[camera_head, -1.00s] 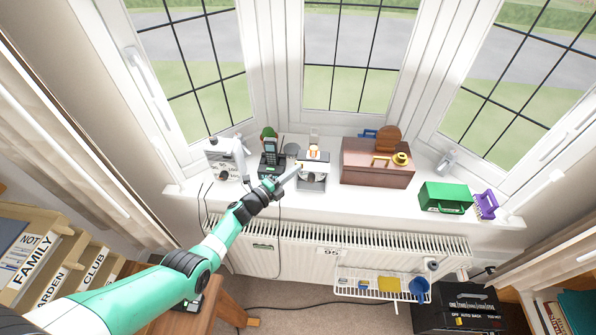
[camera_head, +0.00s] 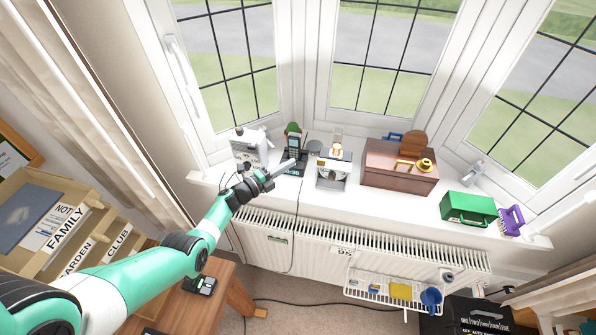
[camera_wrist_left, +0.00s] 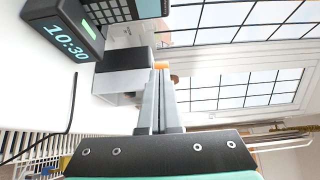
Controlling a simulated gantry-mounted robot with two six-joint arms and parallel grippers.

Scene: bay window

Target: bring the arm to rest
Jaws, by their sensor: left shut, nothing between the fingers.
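My left gripper (camera_head: 283,170) is shut and empty. It hangs in front of the window sill, its fingertips pointing at the phone dock area. In the left wrist view the closed fingers (camera_wrist_left: 158,100) point toward the grey and white box-like device. A black phone (camera_head: 291,150) in a dock with a lit clock stands close by the fingertips; the clock reads 10:30 in the left wrist view (camera_wrist_left: 68,40). A silver device (camera_head: 333,172) stands just right of the fingertips. My right gripper is not seen.
A brown wooden chest (camera_head: 398,167), a green toolbox (camera_head: 468,208) and a purple object (camera_head: 512,221) stand along the sill (camera_head: 420,207). A grey-white device (camera_head: 250,148) is at the left. A radiator (camera_head: 330,240) and wire shelf (camera_head: 365,292) are below.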

